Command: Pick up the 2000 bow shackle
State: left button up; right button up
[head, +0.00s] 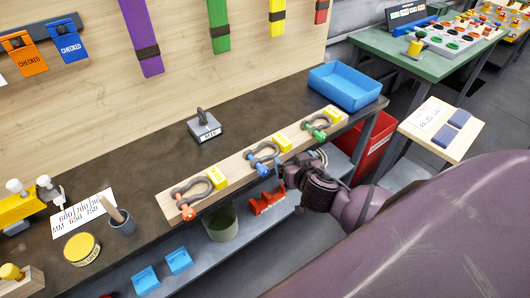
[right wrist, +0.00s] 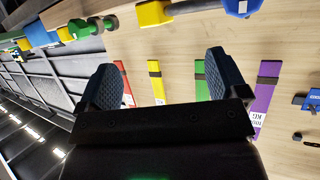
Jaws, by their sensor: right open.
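Three grey bow shackles lie in a row on a pale wooden board (head: 237,181) along the bench's front edge. The left one has an orange pin (head: 187,213), the middle shackle (head: 261,155) a blue pin, the right shackle (head: 318,126) a green pin. Yellow blocks sit beside them; their markings are too small to read, so I cannot tell which is the 2000. My right gripper (head: 285,170) is just in front of the board, near the middle shackle. In the right wrist view the jaws (right wrist: 163,83) are apart with nothing between them. My left gripper is not seen.
A blue tray (head: 345,87) stands at the bench's right end. A grey block (head: 205,127) with a handle sits behind the board. A lower shelf holds a red item (head: 267,201) and a green-grey pot (head: 221,223). Coloured slings (head: 142,35) hang on the wall.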

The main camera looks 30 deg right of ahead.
send_near(283, 142)
jog(key=w, duration=0.1)
jog(key=w+f, duration=0.1)
jog(key=shift+w+d+f, duration=0.1)
jog(key=shift+w+f, duration=0.2)
jog(key=shift+w, duration=0.05)
jog(key=x, duration=0.2)
jog(key=p+x, duration=0.1)
jog(key=x, duration=0.1)
jog(key=shift+d+r, duration=0.25)
jog(key=shift+d, duration=0.1)
jog(key=shift+w+d+f, duration=0.15)
jog(key=shift+w+f, duration=0.15)
jog(key=shift+w, duration=0.25)
jog(key=c, duration=1.4)
